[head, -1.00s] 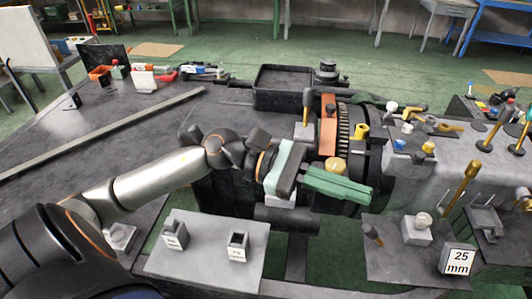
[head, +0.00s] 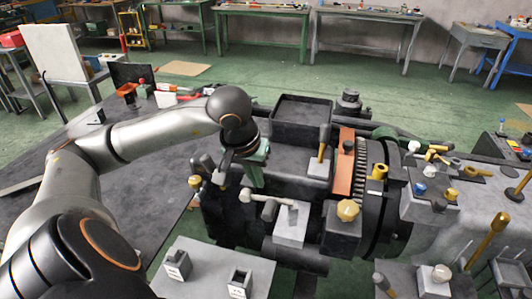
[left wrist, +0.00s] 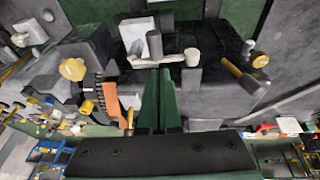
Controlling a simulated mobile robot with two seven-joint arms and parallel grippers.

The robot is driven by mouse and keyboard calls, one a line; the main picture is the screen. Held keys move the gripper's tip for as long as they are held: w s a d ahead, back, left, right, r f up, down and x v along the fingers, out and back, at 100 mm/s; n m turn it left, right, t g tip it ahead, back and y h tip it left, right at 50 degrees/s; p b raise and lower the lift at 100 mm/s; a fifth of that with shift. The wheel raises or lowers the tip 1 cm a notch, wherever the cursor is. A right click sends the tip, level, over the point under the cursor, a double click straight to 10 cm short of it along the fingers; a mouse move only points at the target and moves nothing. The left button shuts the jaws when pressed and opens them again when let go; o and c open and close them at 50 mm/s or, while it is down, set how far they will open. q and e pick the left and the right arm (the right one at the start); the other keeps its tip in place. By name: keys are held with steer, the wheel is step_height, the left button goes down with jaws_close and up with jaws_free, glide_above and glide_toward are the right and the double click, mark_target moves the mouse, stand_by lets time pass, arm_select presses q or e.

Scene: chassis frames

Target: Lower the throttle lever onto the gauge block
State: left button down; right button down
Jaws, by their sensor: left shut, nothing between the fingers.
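A pale grey lever (head: 265,198) with a round end knob, probably the throttle lever, reaches left from a post on a light grey block (head: 290,228). It lies about level. It also shows in the left wrist view (left wrist: 172,61). My left gripper (head: 259,183) is shut and empty, its green fingers pointing down close above the lever bar. In the left wrist view the fingertips (left wrist: 160,73) end beside the bar; I cannot tell whether they touch it. No block clearly marked as the gauge block shows now. My right gripper is not in view.
A grey plate (head: 205,252) at the front carries two small labelled holders, their labels unreadable. A dark-handled lever (head: 324,142) stands upright behind, near an orange plate (head: 345,160). A yellow knob (head: 348,210) is right of the lever's block. A black tray (head: 302,118) lies behind.

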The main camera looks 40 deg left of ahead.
mark_target(268, 211)
arm_select(q)
steer(key=x, duration=0.5)
steer(key=d+p+x, duration=0.1)
steer(key=x, duration=0.2)
steer(key=shift+s+d+f, duration=0.1)
steer(key=shift+s+f, duration=0.15)
steer(key=shift+f, duration=0.25)
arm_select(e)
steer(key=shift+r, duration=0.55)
